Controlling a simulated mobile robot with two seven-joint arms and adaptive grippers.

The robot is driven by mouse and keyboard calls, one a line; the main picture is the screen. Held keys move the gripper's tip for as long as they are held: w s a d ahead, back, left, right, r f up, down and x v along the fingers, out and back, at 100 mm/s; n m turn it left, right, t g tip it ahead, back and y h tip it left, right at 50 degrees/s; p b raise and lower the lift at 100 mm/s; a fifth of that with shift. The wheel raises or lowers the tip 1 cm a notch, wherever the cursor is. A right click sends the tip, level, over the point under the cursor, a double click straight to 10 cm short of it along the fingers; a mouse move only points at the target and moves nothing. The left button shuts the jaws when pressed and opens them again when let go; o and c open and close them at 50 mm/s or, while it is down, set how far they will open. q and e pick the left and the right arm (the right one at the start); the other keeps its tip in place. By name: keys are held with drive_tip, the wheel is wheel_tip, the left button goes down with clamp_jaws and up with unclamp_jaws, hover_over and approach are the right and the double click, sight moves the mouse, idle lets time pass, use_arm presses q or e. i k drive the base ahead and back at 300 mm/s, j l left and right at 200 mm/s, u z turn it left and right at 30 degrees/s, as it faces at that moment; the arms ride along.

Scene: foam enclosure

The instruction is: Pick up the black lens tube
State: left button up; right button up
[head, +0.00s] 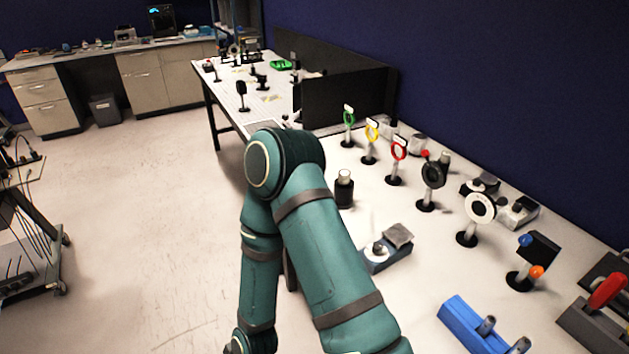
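A short black cylinder with a pale top (344,190), which looks like the black lens tube, stands upright on the white table (385,218) just right of my raised teal elbow. My bent arm covers the table's near edge to its left and below it. The arm's lower end runs out of the bottom of the picture. Neither gripper is in view, so their state and any contents are hidden.
Ring mounts in green (349,119), yellow (372,132), red (399,150), black (433,174) and white (480,207) line the table's back. A blue-grey device (388,247) and a blue block (472,326) stand nearer. Floor (150,230) is clear at left; a cart (30,240) stands far left.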

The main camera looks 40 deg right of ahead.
sight(344, 197)
drive_tip(key=i, duration=1.55)
drive_tip(key=i+z, duration=0.45)
drive_tip(key=i+j+z, duration=0.25)
drive_tip(key=z, duration=1.85)
drive_tip(key=i+j, duration=0.05)
